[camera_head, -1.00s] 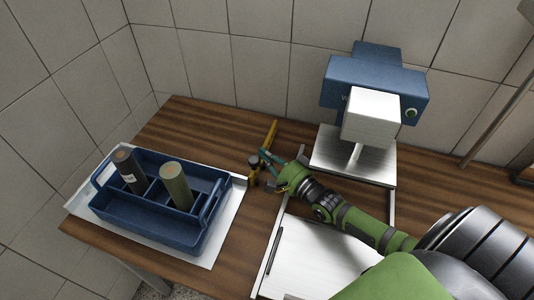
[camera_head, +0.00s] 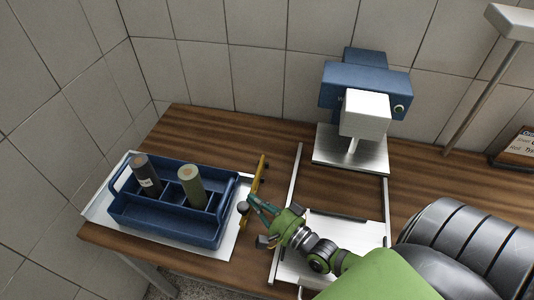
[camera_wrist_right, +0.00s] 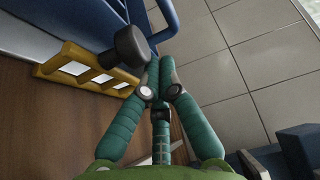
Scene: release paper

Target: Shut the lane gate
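The lane gate appears to be the yellow bar (camera_head: 260,174) between the blue tray and the metal rails, running from back to front on the table. Its dark round knob (camera_head: 243,208) is near its front end. In the right wrist view the yellow bar (camera_wrist_right: 88,68) shows pale windows, and the knob (camera_wrist_right: 131,45) stands beside my fingertips. My right gripper (camera_head: 250,201) has its green fingers together at the tips (camera_wrist_right: 160,60), with nothing seen between them. I cannot tell whether they touch the knob. My left gripper is not in view.
A blue divided tray (camera_head: 160,231) holds a dark cylinder (camera_head: 146,175) and a green cylinder (camera_head: 192,187) on a white sheet at left. A blue and white machine (camera_head: 365,85) stands behind the metal rails (camera_head: 285,212). The table behind the tray is clear.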

